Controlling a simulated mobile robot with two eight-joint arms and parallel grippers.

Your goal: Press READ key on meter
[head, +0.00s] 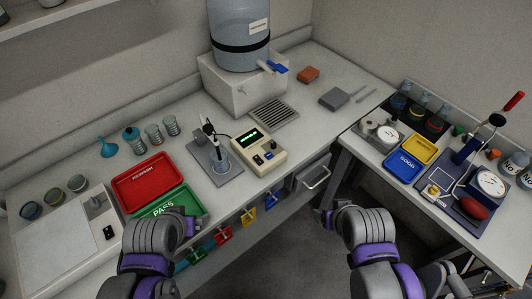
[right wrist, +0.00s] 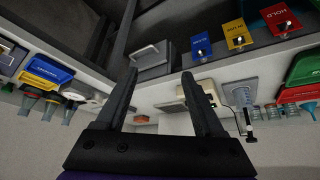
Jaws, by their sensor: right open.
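The meter (head: 258,150) is a beige box with a lit green display and a few small keys on its sloped front. It stands on the back counter, right of a probe stand (head: 215,157) with a beaker. The key labels are too small to read. In the right wrist view the meter (right wrist: 198,90) shows partly, behind a finger. My right gripper (head: 325,217) is in front of and below the counter, apart from the meter; its fingers are open and empty in the wrist view (right wrist: 160,78). My left gripper (head: 190,222) is near the green PASS tray (head: 165,204); its fingers are mostly hidden.
A red tray (head: 146,178) lies left of the probe stand. A large water container (head: 240,40) stands behind the meter, with a drain grille (head: 273,113) beside it. Coloured tags (head: 248,215) hang along the counter front. The right-hand table holds yellow and blue trays (head: 402,166).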

